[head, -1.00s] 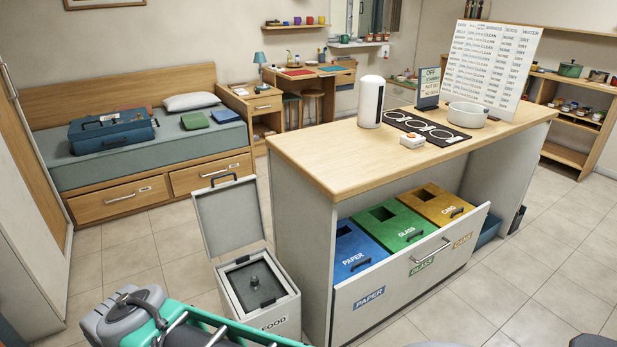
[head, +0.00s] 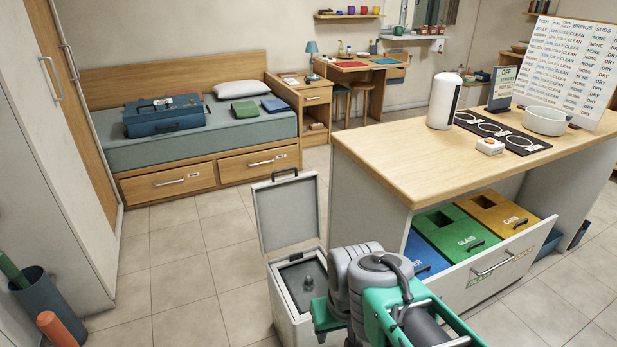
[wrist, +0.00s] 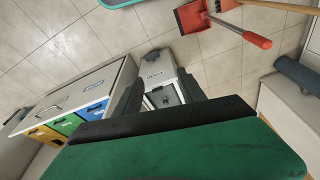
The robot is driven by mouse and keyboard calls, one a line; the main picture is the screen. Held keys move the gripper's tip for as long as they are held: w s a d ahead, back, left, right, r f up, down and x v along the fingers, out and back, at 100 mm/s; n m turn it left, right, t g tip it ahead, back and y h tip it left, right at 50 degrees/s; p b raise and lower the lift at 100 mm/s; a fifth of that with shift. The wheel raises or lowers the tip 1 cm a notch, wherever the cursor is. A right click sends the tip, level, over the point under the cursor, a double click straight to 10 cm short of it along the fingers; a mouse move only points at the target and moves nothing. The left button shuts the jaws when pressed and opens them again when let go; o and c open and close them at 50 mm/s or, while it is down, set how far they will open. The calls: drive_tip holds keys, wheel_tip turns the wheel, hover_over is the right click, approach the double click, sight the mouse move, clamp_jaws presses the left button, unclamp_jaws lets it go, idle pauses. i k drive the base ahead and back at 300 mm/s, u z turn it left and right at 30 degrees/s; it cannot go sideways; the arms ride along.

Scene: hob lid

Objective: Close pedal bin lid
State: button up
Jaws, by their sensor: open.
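The pedal bin (head: 285,309) is a pale grey box in the lower middle of the head view, left of the island. Its lid (head: 286,214) stands open, nearly upright at the back, with a dark handle on its top edge. Inside is a dark grey inner cover with a knob. My arm hides the bin's right front. In the wrist view the bin (wrist: 157,72) shows beyond and between the fingers of my gripper (wrist: 160,93), which is open and empty. The lid is not clear in that view. The fingertips are hidden in the head view.
The island (head: 420,180) stands right of the bin, its drawer (head: 500,262) pulled out with coloured sorting bins. A tall cupboard (head: 60,150) and a dark blue tub (head: 48,305) are at left. A red dustpan (wrist: 192,16) shows in the wrist view. Floor left of the bin is clear.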

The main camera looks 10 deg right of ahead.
sight(287, 210)
drive_tip(key=u, duration=0.1)
drive_tip(key=k, duration=0.5)
drive_tip(key=z, duration=0.7)
drive_tip(key=i, duration=1.4)
drive_tip(key=u, duration=0.6)
